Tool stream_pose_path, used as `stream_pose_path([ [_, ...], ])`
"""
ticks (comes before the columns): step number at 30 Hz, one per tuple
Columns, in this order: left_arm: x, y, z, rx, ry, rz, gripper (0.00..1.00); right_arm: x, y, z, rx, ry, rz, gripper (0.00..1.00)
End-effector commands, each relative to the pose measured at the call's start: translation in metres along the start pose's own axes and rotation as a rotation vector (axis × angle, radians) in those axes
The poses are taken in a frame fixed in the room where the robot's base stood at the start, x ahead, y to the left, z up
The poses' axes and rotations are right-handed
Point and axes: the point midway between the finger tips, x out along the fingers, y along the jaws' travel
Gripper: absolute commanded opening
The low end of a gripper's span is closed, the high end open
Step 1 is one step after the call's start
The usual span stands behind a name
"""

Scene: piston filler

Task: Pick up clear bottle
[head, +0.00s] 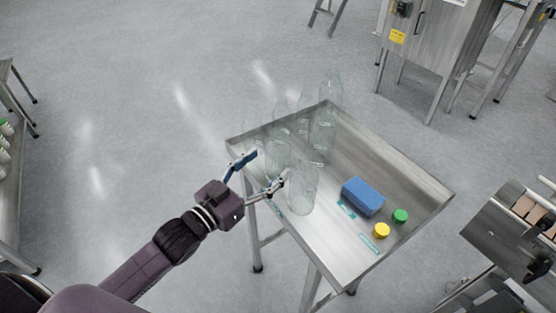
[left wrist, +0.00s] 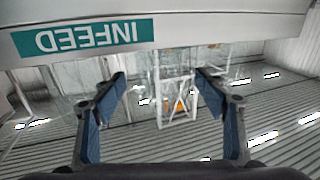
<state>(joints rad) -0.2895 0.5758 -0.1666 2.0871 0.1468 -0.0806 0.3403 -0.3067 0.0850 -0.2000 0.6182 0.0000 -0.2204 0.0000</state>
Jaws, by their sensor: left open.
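Several clear bottles stand upright in a group at the left end of a steel table (head: 395,170) in the head view. The nearest clear bottle (head: 303,192) is at the table's front left edge. My left gripper (head: 267,168) comes in from the left at this edge, its fingers spread. One blue fingertip points towards the bottles behind and the other is close beside the nearest bottle; whether it touches cannot be told. In the left wrist view the open fingers (left wrist: 160,82) frame faint see-through outlines; no bottle is clear there. My right gripper is not in view.
A blue block (head: 362,196), a yellow cap (head: 381,230) and a green cap (head: 400,216) are on the table's right part. The table has a raised rim. An upside-down INFEED label (left wrist: 82,38) shows in the left wrist view. Machines stand at the right.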

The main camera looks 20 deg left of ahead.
Motion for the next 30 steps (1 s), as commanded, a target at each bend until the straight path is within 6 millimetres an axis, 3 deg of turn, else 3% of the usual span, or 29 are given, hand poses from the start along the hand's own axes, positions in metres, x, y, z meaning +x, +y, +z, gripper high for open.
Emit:
stream_pose_path([
  [9,0.039,0.001,-0.002,0.001,0.0,0.0,0.66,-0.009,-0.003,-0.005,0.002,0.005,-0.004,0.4],
  [20,0.044,0.001,0.0,0.001,-0.001,0.0,0.65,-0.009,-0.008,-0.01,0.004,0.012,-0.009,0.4],
  [30,0.044,0.001,-0.001,0.001,-0.001,0.0,0.28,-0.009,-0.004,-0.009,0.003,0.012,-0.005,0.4],
])
